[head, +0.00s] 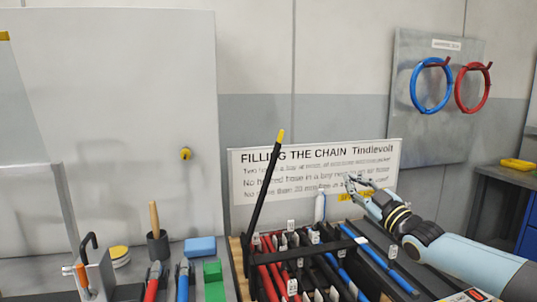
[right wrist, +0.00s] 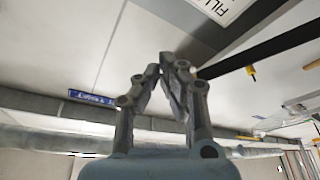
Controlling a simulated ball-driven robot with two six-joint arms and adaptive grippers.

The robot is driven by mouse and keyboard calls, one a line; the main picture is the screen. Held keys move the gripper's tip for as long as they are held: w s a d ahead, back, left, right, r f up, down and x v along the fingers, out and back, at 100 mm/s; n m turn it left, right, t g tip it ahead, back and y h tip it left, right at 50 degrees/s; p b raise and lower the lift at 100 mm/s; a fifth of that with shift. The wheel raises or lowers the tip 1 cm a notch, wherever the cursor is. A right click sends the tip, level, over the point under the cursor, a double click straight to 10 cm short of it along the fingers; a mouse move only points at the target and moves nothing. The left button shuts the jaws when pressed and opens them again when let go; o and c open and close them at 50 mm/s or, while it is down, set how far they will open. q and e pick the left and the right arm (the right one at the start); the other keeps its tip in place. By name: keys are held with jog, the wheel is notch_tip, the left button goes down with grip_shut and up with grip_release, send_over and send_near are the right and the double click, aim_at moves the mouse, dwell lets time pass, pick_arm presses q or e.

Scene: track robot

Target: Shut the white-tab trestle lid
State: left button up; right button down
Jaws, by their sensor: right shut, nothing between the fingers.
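The trestle (head: 240,262) is a low rack at the bottom centre of the head view, full of red, black and blue hoses. One black lid bar (head: 262,200) stands up at its left, tilted, with a yellow tip. Another black bar (head: 318,250) lies low across the hoses and has a pale, whitish tab (head: 361,240) at its right end. My right gripper (head: 349,179) is shut and empty above the back of the rack, higher than the pale tab and apart from it. In the right wrist view its fingers (right wrist: 167,60) meet, and a black bar (right wrist: 265,52) shows beyond them. My left gripper is not in view.
A lettered sign (head: 318,170) stands behind the rack. A cup with a wooden handle (head: 157,244), a blue block (head: 200,247) and green blocks (head: 212,270) sit at the left. Blue (head: 431,86) and red (head: 473,88) rings hang on a wall panel.

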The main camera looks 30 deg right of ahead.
jog(key=d+f+m+h+b, duration=0.1)
jog(key=d+f+m+b, duration=0.2)
jog(key=f, duration=0.4)
jog(key=s+d+f+m+h+b, duration=0.1)
jog(key=d+f+m+h+b, duration=0.1)
jog(key=f+b, duration=0.5)
jog(key=shift+s+d+m, duration=0.3)
jog(key=shift+d+m, duration=0.3)
jog(key=shift+m, duration=0.8)
